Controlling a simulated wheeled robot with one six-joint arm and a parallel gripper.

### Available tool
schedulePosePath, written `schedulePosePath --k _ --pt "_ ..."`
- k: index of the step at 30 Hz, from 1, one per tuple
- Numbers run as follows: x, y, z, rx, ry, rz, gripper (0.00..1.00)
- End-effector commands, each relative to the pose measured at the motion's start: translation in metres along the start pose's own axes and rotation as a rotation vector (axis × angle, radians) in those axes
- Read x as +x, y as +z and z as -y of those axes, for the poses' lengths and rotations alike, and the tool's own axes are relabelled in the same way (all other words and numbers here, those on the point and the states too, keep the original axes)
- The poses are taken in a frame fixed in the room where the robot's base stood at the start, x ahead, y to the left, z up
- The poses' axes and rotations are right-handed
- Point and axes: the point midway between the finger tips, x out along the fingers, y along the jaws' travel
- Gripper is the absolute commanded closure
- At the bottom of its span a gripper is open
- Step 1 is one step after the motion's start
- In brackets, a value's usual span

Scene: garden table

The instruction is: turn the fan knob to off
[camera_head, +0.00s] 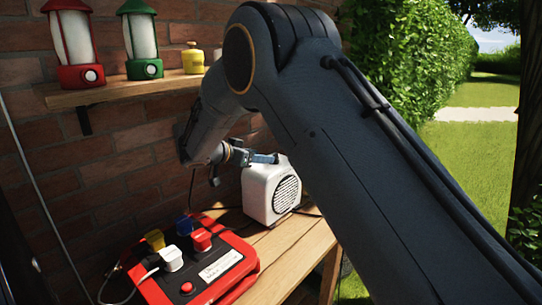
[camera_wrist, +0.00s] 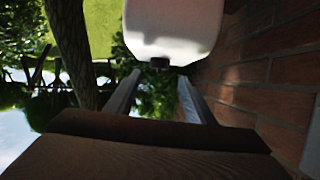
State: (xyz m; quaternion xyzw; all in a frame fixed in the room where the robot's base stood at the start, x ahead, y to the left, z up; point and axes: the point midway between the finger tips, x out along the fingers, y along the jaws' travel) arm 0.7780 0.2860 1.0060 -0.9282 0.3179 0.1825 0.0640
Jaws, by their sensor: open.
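The fan (camera_head: 258,195) is a white box with rounded edges and a dark round grille on its right-hand face, standing on the wooden table. Its white body also fills the top middle of the wrist view (camera_wrist: 170,25). A small dark knob (camera_wrist: 158,64) shows at the edge of the white body in the wrist view; its setting cannot be read. My gripper (camera_head: 262,158) is at the top of the fan in the head view. In the wrist view my gripper (camera_wrist: 159,76) is open, its two fingers on either side of the knob's line. Contact cannot be judged. The knob is not visible in the head view.
A red power box (camera_head: 222,278) with several plugs and a red button sits on the table (camera_head: 285,258). A shelf (camera_head: 120,92) above holds a red lantern (camera_head: 74,45), a green lantern (camera_head: 141,42) and a yellow item (camera_head: 193,60). A brick wall (camera_head: 120,150) stands close behind.

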Motion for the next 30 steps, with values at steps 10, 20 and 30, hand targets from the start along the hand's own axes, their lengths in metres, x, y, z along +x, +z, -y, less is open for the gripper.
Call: schedulePosePath --k 10,20,30 --pt "0.052 -0.001 -0.002 -0.001 0.003 0.002 0.51" --pt "0.063 0.0 -0.002 -0.001 0.003 0.002 0.51" --pt "0.063 0.0 -0.002 -0.002 0.003 0.002 0.92"
